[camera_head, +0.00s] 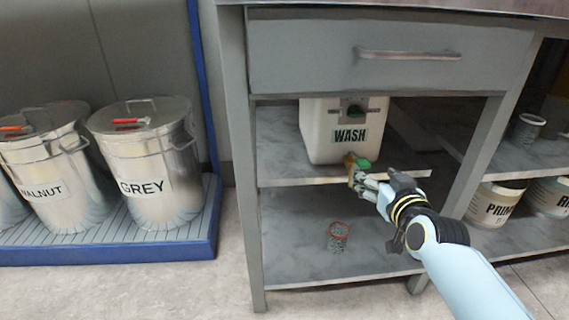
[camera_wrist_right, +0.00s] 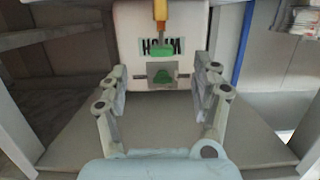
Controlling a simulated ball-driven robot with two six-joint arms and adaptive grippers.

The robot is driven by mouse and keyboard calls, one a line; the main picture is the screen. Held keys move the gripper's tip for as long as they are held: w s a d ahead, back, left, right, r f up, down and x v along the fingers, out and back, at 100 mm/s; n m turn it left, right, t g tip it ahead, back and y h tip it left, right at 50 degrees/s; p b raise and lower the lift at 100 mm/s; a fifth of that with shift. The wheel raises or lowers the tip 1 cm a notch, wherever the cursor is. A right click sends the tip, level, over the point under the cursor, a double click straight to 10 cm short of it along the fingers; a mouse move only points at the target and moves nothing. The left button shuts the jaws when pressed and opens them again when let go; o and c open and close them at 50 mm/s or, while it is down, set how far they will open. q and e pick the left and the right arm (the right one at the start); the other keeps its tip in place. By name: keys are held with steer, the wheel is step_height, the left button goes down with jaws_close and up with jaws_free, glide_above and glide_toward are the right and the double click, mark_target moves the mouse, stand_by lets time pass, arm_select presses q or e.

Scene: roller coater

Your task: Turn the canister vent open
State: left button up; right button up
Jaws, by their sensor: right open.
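The white canister (camera_head: 320,130) labelled WASH stands on the upper shelf. Its green vent knob (camera_head: 356,111) sits on a dark plate above the label. Below the label, a brass tap (camera_head: 349,159) with a green handle (camera_head: 363,163) sticks out over the shelf edge. My right gripper (camera_head: 360,176) is just in front of the tap, at about its height. In the right wrist view, the canister is upside down, and the vent knob (camera_wrist_right: 162,77) and tap handle (camera_wrist_right: 162,52) show between the open, empty fingers (camera_wrist_right: 161,68). My left gripper is out of view.
The shelf (camera_head: 280,172) and a drawer front (camera_head: 400,57) bound the space around the canister. A small red-rimmed container (camera_head: 339,238) stands on the lower shelf. Metal bins, including GREY (camera_head: 147,165), stand at left; paint tins (camera_head: 494,205) are at right.

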mark_target(357, 115)
steer(key=w+r+t+b, duration=0.2)
steer(key=w+r, duration=0.2)
steer(key=r, duration=0.3)
steer(key=w, duration=0.3)
steer(key=w+b, duration=0.1)
steer(key=w, duration=0.2)
steer(key=w+b, duration=0.1)
steer(key=w, duration=0.2)
steer(key=shift+a, duration=0.35)
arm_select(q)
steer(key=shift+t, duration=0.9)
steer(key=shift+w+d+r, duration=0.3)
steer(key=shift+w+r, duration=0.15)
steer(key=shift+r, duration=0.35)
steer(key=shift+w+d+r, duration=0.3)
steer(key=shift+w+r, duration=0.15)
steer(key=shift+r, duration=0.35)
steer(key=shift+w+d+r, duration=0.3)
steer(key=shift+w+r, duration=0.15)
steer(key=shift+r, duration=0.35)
arm_select(e)
steer(key=shift+w+r, duration=0.15)
steer(key=shift+w, duration=0.45)
steer(key=c, duration=1.2)
steer(key=shift+o, duration=0.2)
